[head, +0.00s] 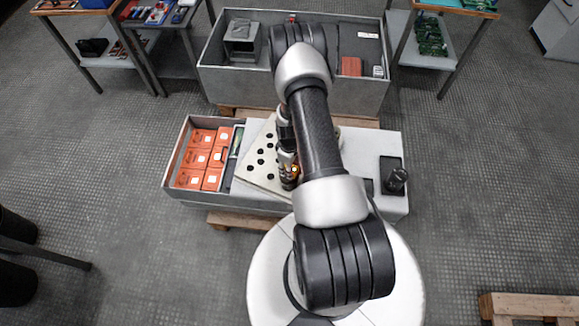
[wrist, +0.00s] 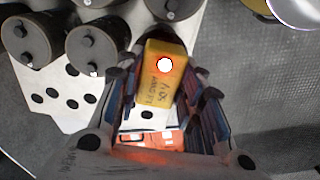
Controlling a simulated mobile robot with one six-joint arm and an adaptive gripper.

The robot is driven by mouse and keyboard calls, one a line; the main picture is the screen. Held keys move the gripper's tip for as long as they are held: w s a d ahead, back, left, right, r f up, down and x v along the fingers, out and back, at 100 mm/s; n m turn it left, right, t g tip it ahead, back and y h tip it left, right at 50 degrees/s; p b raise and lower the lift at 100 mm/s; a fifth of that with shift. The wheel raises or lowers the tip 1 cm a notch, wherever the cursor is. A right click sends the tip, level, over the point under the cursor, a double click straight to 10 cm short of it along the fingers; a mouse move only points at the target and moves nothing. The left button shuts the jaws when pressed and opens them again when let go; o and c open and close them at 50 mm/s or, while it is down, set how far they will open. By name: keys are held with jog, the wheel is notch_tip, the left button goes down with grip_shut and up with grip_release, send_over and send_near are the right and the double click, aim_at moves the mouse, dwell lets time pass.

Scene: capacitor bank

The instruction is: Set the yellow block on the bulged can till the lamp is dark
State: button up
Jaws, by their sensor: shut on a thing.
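My gripper (wrist: 165,92) is shut on the yellow block (wrist: 158,84), which has dark lettering on its face. A lamp (wrist: 166,65) on the block glows white with a red-orange rim. Several black cans with paired terminals stand at upper left in the wrist view, one of them a black can (wrist: 94,48) close beside the block. I cannot tell which can is bulged, or whether the block touches one. In the head view my gripper (head: 288,174) is over the right part of the pale holed plate (head: 258,166), and my arm hides much around it.
An open tray of orange boxes (head: 203,157) is left of the plate. A large grey bin (head: 236,79) stands behind, holding a grey box and other items. Shelves flank the bin.

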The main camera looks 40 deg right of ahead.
jog(key=o, duration=1.2)
jog(key=shift+o, duration=0.2)
